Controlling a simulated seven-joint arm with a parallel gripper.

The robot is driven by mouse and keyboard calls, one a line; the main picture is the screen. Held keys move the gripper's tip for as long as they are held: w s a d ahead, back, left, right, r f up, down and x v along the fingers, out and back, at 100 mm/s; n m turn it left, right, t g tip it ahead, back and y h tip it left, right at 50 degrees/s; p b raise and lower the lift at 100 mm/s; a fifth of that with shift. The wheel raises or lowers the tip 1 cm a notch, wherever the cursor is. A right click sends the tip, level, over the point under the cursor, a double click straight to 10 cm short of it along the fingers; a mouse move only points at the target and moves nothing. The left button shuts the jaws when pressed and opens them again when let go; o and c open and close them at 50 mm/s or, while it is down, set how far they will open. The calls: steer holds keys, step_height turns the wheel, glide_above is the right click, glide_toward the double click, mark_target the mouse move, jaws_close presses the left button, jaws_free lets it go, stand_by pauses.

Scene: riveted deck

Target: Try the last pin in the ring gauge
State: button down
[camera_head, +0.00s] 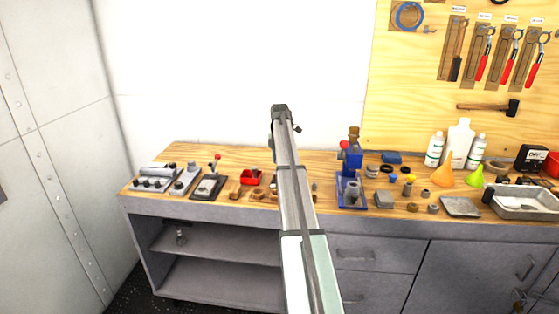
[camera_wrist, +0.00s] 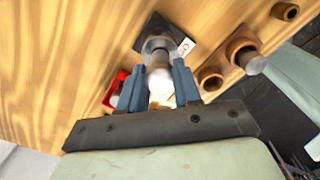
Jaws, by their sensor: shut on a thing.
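In the wrist view my gripper (camera_wrist: 158,68) is shut on a pale metal pin (camera_wrist: 159,82), with one blue finger on either side. Just beyond the fingertips, in line with the pin, is the round grey ring gauge (camera_wrist: 157,43) on a dark square plate (camera_wrist: 168,26). I cannot tell whether the pin's far end is inside the ring or only in front of it. Another pin (camera_wrist: 256,65) stands in a brown holder to the right. In the head view my arm hides the gripper, the held pin and the gauge.
A small marked card (camera_wrist: 187,47) lies beside the gauge. A red bin (camera_wrist: 121,77) is close on the left; it also shows in the head view (camera_head: 250,177). Empty brown holders (camera_wrist: 210,79) (camera_wrist: 285,12) are on the right. A blue press (camera_head: 351,162) stands right of my arm.

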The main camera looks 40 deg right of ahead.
steer(key=shift+f, duration=0.45)
stand_by(1.2)
steer(key=shift+r, duration=0.15)
steer(key=shift+r, duration=1.55)
